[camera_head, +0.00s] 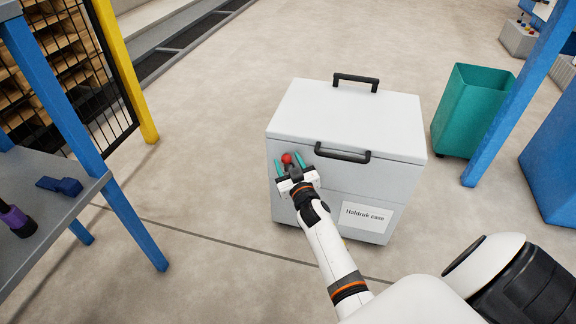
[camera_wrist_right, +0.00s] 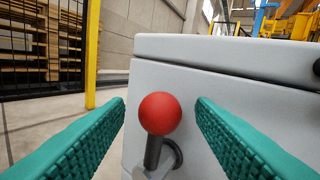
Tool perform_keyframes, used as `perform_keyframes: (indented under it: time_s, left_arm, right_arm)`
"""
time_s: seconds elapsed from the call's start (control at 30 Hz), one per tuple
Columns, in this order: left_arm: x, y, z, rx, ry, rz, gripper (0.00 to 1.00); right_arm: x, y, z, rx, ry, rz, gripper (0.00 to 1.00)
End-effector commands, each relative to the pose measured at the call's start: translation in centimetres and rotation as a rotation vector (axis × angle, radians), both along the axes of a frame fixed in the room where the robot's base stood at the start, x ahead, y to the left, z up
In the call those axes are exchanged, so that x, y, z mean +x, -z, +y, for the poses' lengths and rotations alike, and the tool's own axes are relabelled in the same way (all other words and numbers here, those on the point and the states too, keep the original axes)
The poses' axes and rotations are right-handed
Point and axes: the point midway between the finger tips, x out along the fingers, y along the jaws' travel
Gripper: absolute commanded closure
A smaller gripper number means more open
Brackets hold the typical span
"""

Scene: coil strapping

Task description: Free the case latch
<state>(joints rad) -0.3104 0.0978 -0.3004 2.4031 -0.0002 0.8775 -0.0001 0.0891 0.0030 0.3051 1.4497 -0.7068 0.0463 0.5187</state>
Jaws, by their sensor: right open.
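The grey Haldruk case (camera_head: 350,115) stands on the floor in the middle of the head view, its lid closed. Its latch has a red ball knob (camera_head: 287,158) on a dark stem, on the front left of the case below the lid edge. In the right wrist view the red knob (camera_wrist_right: 160,113) is upright on its stem, between two teal fingers. My right gripper (camera_head: 290,162) is open, with a finger on each side of the knob and visible gaps to both. The latch base is partly hidden at the bottom of the wrist view. My left gripper is not seen.
The case has a black front handle (camera_head: 342,155), a black top handle (camera_head: 356,82) and a white label (camera_head: 367,216). A green bin (camera_head: 470,110) stands to the right by a blue post. A grey bench (camera_head: 50,225) is at left. Floor around the case is clear.

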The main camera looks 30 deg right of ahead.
Motion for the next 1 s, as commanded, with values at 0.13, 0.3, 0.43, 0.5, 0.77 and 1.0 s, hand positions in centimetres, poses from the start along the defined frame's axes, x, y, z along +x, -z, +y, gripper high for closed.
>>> perform_keyframes:
  time_s: [0.13,0.3,0.43,0.5,0.77,1.0]
  left_arm:
    - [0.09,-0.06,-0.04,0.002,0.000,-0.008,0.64]
    - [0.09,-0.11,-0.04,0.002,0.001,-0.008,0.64]
    - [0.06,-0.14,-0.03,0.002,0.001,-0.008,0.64]
    - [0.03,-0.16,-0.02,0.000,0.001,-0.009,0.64]
    - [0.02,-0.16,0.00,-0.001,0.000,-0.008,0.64]
    - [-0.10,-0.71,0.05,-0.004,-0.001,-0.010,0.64]
  right_arm:
    - [0.60,-0.01,-0.13,0.000,0.000,0.000,0.50]
    - [0.60,-0.03,-0.14,0.000,0.000,0.001,0.50]
    - [0.58,-0.03,-0.14,0.000,0.000,0.001,0.61]
    - [0.58,-0.03,-0.14,0.000,0.000,0.001,0.73]
    - [0.57,-0.01,-0.13,0.000,0.000,0.001,1.00]
    - [0.68,-0.20,-0.01,-0.014,-0.001,0.020,1.00]
